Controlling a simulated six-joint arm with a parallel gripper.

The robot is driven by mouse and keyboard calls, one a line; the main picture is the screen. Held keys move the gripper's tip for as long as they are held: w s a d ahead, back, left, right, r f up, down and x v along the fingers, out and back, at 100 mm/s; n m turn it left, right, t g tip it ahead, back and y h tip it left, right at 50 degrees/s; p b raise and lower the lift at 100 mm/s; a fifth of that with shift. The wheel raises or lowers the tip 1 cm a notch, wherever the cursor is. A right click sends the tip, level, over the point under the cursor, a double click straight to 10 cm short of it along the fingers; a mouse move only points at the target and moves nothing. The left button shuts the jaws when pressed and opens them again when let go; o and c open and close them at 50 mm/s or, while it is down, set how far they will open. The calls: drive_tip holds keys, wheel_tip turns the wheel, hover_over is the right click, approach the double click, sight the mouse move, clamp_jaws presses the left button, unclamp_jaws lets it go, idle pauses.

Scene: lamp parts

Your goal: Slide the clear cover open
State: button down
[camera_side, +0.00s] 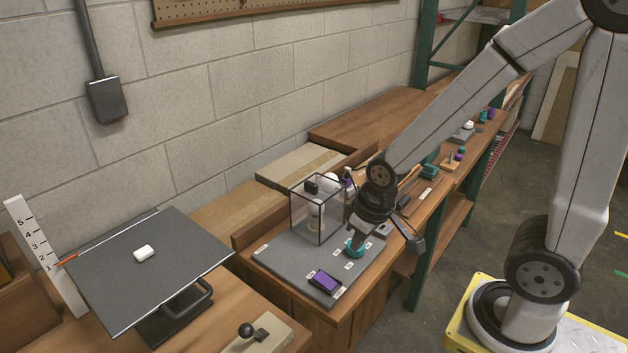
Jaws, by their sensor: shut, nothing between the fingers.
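The clear cover (304,217) is a see-through box with dark edges on the grey board (283,259). White parts (316,212) show through its walls, and a small black piece (311,187) shows near its top. My gripper (357,247) is shut, pointing down just right of the cover. Its tips are at a teal ring-like part (353,250) on the board; I cannot tell whether they touch it. My gripper appears apart from the cover. The wrist hides part of the bench behind it.
A purple-topped dark block (325,281) lies at the board's front. At left is a dark tilted plate (150,270) with a white piece (144,254) on it, beside a numbered scale (42,250). A black-knobbed lever (252,332) stands in front. More small parts line the bench behind my wrist.

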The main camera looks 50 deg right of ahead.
idle(0.4)
drive_tip(key=c, duration=0.7)
unclamp_jaws()
drive_tip(key=shift+w, duration=0.1)
drive_tip(key=shift+o, duration=0.7)
drive_tip(key=shift+w+d+r, duration=0.1)
drive_tip(key=shift+w+r, duration=0.05)
drive_tip(key=shift+w, duration=0.1)
wheel_tip(320, 180, up, 7)
drive_tip(key=g, duration=0.3)
hover_over(311, 183)
drive_tip(key=shift+r, duration=0.15)
drive_tip(key=shift+f, duration=3.9)
